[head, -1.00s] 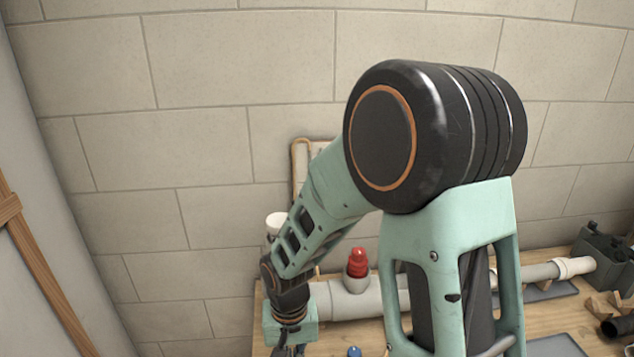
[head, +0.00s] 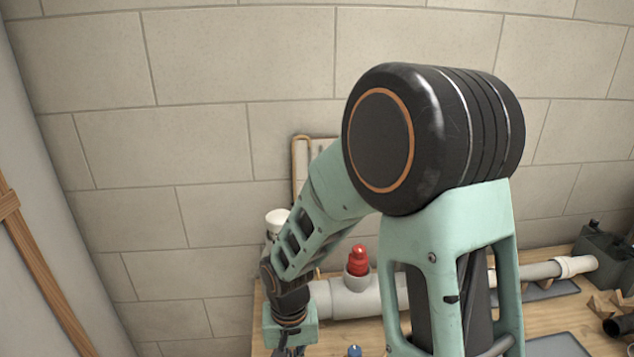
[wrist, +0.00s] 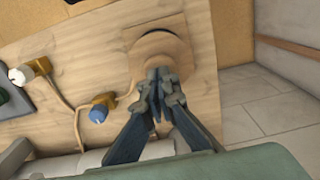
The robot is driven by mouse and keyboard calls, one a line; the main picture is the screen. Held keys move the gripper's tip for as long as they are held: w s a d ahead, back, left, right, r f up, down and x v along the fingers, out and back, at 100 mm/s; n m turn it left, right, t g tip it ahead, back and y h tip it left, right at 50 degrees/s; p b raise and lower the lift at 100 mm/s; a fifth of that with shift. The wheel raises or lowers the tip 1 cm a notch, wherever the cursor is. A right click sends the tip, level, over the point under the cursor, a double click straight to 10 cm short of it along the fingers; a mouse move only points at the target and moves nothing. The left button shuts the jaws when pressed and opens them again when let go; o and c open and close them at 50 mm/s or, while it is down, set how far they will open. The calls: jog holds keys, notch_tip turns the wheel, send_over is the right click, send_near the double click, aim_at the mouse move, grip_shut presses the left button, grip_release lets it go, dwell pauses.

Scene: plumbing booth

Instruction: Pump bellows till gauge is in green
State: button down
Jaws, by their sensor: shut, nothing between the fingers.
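In the wrist view, a round tan disc (wrist: 172,46), which looks like the top of the bellows, sits on the wooden bench. My gripper (wrist: 157,78) is shut and empty, with its fingertips over the near edge of the disc. I cannot tell whether they touch it. A brass fitting with a white round part (wrist: 18,76), possibly the gauge, is at the far left; no needle or green zone can be read. In the head view my gripper (head: 288,351) is cut off by the bottom edge, and my arm hides much of the bench.
A brass fitting with a blue knob (wrist: 98,114) stands left of my gripper, joined to a thin tan line. A grey pipe (head: 350,303) with a red cap (head: 358,261) runs along the bench. The bench edge and tiled floor (wrist: 262,100) lie to the right in the wrist view.

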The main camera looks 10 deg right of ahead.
jog(key=shift+f+b, duration=1.15)
jog(key=shift+f, duration=0.35)
jog(key=shift+r+p, duration=1.65)
jog(key=shift+r, duration=0.55)
jog(key=shift+f, duration=0.2)
jog(key=shift+r+b, duration=0.15)
jog(key=shift+b, duration=0.25)
jog(key=shift+f+b, duration=1.95)
jog(key=shift+f, duration=0.3)
jog(key=shift+r+p, duration=1.75)
jog(key=shift+r, duration=0.55)
